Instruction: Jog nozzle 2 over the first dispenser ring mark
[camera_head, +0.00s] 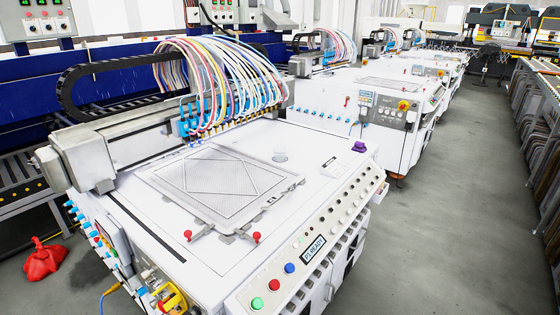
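The gantry beam (125,147) spans the back of a white machine. It carries blue nozzle blocks (188,122) and a row of small yellowish nozzle tips (235,124), fed by many coloured hoses (215,70). I cannot tell which nozzle is number 2. The framed plate (222,180) with a fine hatched pattern lies on the white machine top. The front panel has a display (314,249) that seems to read "P1 READY". Neither gripper is in view.
The panel has green (257,303), red (273,285) and blue (289,268) buttons. A purple knob (359,146) sits at the right corner. Two red knobs (256,237) flank the plate's front. A red object (45,260) lies on the floor at left. The right aisle is clear.

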